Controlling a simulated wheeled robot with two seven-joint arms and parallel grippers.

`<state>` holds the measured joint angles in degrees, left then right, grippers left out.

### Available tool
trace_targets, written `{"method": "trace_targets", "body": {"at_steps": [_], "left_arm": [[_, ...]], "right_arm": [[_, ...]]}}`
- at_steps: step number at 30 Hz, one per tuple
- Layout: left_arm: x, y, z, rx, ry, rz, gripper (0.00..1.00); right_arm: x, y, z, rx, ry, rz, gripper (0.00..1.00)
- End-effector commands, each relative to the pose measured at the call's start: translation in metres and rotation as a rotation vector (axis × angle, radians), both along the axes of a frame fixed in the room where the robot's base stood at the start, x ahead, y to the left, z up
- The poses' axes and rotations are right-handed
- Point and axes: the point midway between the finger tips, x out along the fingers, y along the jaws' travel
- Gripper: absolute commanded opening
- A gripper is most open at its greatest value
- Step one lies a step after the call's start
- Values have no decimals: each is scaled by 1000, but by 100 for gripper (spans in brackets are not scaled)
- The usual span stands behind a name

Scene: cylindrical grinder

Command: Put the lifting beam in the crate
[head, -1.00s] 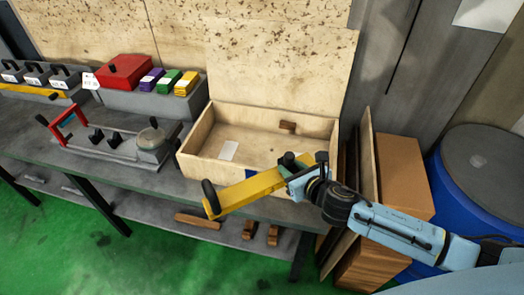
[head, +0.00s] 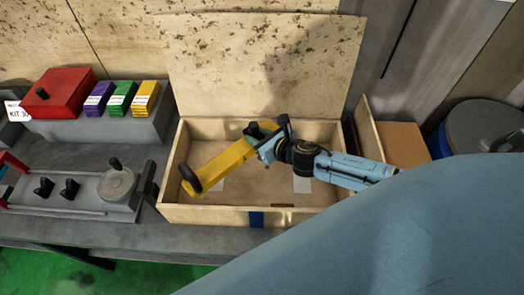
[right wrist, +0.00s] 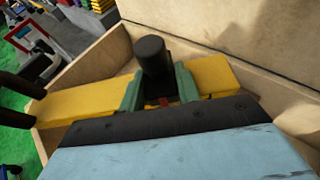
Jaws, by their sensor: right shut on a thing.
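The lifting beam (head: 218,164) is a yellow bar with a black handle at its left end and a black knob near its right end. My right gripper (head: 264,140) is shut on it near the knob. In the right wrist view, the green fingers of the gripper (right wrist: 161,88) clasp the beam (right wrist: 88,102) around the black knob. The wooden crate (head: 218,214) is open, with its lid raised at the back. The beam shows over the crate's opening, tilted; its height above the floor is hard to tell. My left gripper is not in view.
A red box (head: 66,92) and purple, green and yellow packs (head: 122,98) stand on a grey block left of the crate. A fixture with a round dial (head: 117,184) lies on the bench near the crate's left wall. A blue drum (head: 480,128) stands at right.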

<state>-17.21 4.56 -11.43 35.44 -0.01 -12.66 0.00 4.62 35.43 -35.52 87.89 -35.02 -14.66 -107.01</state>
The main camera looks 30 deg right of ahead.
Motion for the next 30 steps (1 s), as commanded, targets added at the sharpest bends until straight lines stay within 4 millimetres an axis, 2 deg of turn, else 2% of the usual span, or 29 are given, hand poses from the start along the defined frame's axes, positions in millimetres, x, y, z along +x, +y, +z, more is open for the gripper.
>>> {"method": "trace_targets", "body": {"at_steps": [3, 7, 15, 21, 26, 30], "left_arm": [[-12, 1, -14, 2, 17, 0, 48], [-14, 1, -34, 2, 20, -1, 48], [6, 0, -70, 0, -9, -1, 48], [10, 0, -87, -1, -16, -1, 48], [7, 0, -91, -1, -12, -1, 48], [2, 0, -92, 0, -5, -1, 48]], "right_arm": [[0, 2, -34, 10, 2, -4, 0], [1, 1, -54, 5, -2, -1, 0], [1, 1, -91, 5, -2, 0, 0], [1, 1, -109, 6, -3, 0, 0], [1, 0, -113, 5, -3, -1, 0], [-4, -15, -113, 3, 0, -2, 0]]}}
